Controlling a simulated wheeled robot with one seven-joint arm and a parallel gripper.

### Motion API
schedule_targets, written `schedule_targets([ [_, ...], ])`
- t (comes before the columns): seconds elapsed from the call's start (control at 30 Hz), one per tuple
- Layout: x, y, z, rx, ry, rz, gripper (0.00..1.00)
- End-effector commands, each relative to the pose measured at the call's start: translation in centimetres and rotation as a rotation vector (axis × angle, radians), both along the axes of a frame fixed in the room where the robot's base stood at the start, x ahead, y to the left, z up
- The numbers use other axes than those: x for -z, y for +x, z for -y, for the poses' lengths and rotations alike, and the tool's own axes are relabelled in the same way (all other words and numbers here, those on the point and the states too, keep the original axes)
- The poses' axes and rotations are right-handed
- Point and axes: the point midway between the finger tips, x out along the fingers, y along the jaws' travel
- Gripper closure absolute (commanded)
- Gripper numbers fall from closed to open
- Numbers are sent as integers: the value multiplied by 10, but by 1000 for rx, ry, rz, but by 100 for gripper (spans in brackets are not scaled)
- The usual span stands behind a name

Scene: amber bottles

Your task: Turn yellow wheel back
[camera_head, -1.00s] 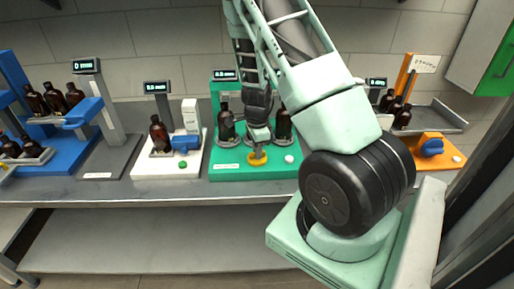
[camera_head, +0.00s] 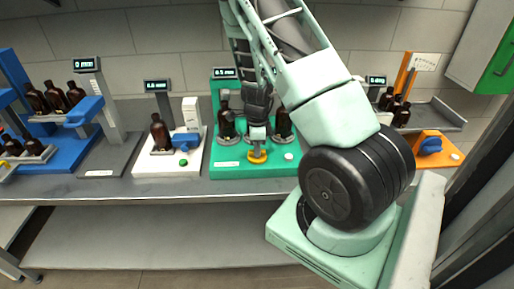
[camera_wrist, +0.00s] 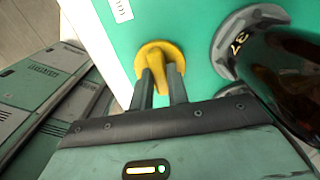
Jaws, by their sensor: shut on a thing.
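The yellow wheel (camera_head: 257,157) sits at the front of the green station (camera_head: 228,171), between two bottle stands. It also shows in the wrist view (camera_wrist: 158,56), with a raised ridge across its disc. My gripper (camera_head: 257,146) comes down on it from above. In the wrist view my gripper (camera_wrist: 159,80) has a finger on each side of the ridge and is shut on it. Amber bottles stand on the green station to the left (camera_head: 226,122) and right (camera_head: 283,122) of my gripper. The display (camera_head: 225,73) reads about 0.5, its unit hard to read.
A white knob (camera_head: 289,156) is right of the wheel. An orange station (camera_head: 437,152) stands right. In the wrist view a bottle (camera_wrist: 290,75) is close right of my gripper.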

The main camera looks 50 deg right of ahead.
Motion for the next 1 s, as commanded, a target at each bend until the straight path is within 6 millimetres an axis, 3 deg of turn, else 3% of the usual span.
schedule_targets([
  [0.03,-1,1,1,3,-3,4,100],
  [0.07,-1,1,1,3,-3,4,78],
  [0.13,-1,1,1,3,-3,4,62],
  [0.43,-2,1,0,1,-1,2,62],
  [0.57,-12,2,0,-1,-3,5,62],
  [1.0,-109,2,0,-3,-3,8,62],
])
